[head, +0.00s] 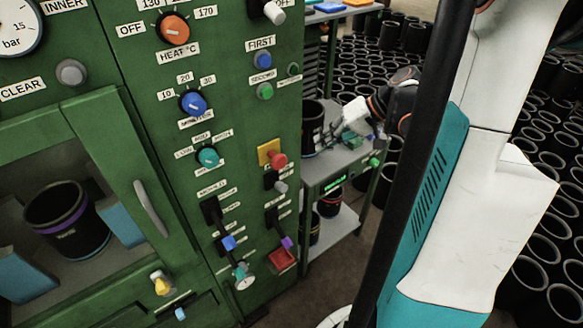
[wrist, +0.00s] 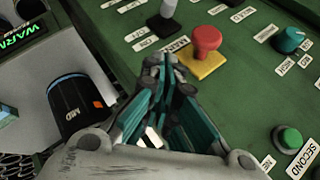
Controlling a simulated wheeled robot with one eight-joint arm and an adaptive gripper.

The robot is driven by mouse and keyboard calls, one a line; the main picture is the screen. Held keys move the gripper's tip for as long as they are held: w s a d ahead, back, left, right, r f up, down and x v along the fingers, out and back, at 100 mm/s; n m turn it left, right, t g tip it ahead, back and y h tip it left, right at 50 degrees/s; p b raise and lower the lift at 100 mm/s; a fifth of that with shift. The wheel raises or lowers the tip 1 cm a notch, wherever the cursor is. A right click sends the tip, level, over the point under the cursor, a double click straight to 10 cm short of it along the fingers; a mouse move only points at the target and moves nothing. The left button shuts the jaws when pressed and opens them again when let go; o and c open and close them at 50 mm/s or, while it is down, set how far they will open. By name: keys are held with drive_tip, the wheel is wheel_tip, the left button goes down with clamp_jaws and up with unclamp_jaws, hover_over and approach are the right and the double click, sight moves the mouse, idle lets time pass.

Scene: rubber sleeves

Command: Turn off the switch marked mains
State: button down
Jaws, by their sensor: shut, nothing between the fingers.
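A toggle switch with a grey lever (wrist: 166,10) stands on the green panel, with ON and OFF labels beside it and a label that seems to read MAINS, partly hidden by my gripper. In the head view its grey lever (head: 281,187) shows just below the red mushroom button. My gripper (wrist: 172,65) is shut and empty, close to the panel in the wrist view, its fingertips just short of the switch's label and beside the yellow plate. In the head view my gripper (head: 325,140) is right of the panel, above the side bench.
A red mushroom button (wrist: 206,41) on a yellow plate (wrist: 207,67) sits right beside the switch. A green button (wrist: 287,138) and a teal knob (wrist: 291,40) are nearby. A black sleeve (wrist: 78,108) marked MID stands at left. Other levers (head: 229,243) fill the lower panel.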

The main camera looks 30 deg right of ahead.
sight(278, 185)
drive_tip(key=s+a+b+x, duration=0.1)
drive_tip(key=b+x, duration=0.3)
drive_tip(key=x, duration=0.8)
drive_tip(key=shift+s+a+f, duration=0.45)
drive_tip(key=shift+s+f, duration=0.1)
drive_tip(key=shift+f, duration=0.1)
